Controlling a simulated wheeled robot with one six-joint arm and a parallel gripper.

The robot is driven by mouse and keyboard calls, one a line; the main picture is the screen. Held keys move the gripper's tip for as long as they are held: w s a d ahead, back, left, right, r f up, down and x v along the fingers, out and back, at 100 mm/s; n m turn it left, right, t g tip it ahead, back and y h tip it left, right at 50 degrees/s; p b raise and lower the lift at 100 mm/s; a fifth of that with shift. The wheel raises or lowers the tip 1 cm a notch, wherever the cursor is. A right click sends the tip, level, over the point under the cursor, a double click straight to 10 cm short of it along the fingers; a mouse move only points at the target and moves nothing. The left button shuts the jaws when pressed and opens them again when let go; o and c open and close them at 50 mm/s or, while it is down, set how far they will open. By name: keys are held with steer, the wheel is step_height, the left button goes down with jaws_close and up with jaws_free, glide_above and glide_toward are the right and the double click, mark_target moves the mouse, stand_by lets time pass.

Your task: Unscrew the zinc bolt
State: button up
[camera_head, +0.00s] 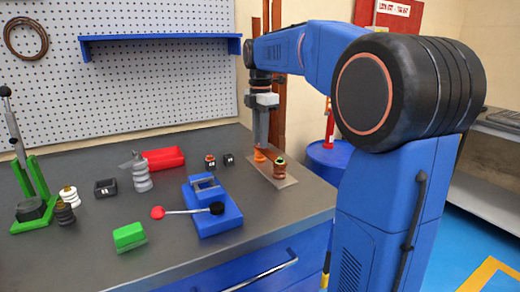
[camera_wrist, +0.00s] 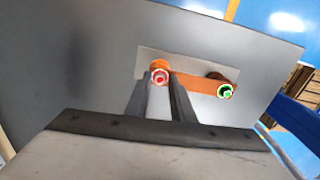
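A copper busbar lies across two orange insulators on a flat grey plate (camera_head: 285,178) at the bench's right end. In the wrist view the busbar (camera_wrist: 195,82) has a bolt with a red ring and pale head (camera_wrist: 160,77) at its left end. A bolt with a green ring and dark centre (camera_wrist: 225,91) is at its right end. I cannot tell for certain from the metal which is zinc. My gripper (camera_head: 261,147) points down over the far, red-ringed end. Its two fingers (camera_wrist: 160,88) stand apart, either side of that bolt; contact is not visible.
A blue fixture (camera_head: 212,210) with a lever stands left of the plate. A pegboard (camera_head: 150,80) stands behind.

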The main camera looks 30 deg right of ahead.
steer(key=m, duration=0.3)
stand_by(0.4)
steer(key=shift+m, duration=0.8)
steer(key=m, duration=0.3)
steer(key=shift+m, duration=0.6)
steer(key=m, duration=0.3)
steer(key=shift+m, duration=1.3)
